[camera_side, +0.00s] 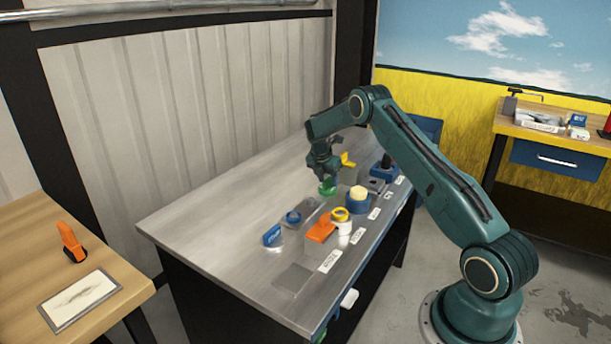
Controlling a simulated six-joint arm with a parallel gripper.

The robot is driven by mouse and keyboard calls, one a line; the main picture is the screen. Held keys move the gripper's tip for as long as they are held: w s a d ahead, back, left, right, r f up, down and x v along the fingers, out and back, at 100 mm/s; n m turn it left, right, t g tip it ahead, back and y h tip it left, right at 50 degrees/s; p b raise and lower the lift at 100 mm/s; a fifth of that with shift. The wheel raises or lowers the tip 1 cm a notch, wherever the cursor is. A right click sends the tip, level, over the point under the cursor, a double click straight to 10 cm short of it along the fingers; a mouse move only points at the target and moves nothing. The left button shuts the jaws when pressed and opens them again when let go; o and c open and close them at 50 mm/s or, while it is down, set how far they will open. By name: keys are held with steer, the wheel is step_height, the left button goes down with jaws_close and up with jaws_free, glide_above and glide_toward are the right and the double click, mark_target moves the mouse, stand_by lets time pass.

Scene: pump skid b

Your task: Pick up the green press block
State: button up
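The green press block (328,188) is a small bright green piece near the middle of the metal-topped bench. My gripper (327,178) points down directly over it, with its fingertips at or just above the block's top. The fingers partly cover the block. At this size I cannot tell whether they touch it, or whether they are open or shut.
Close by are a yellow piece on a grey block (348,172), a blue round base with a cream top (359,200), an orange block (321,230), a yellow ring on a white cylinder (341,216) and blue parts (272,236). The bench's left part (205,222) is clear.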

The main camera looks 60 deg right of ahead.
steer(key=shift+d+f, duration=0.2)
steer(key=shift+f, duration=0.2)
steer(key=shift+c, duration=0.4)
jaws_close()
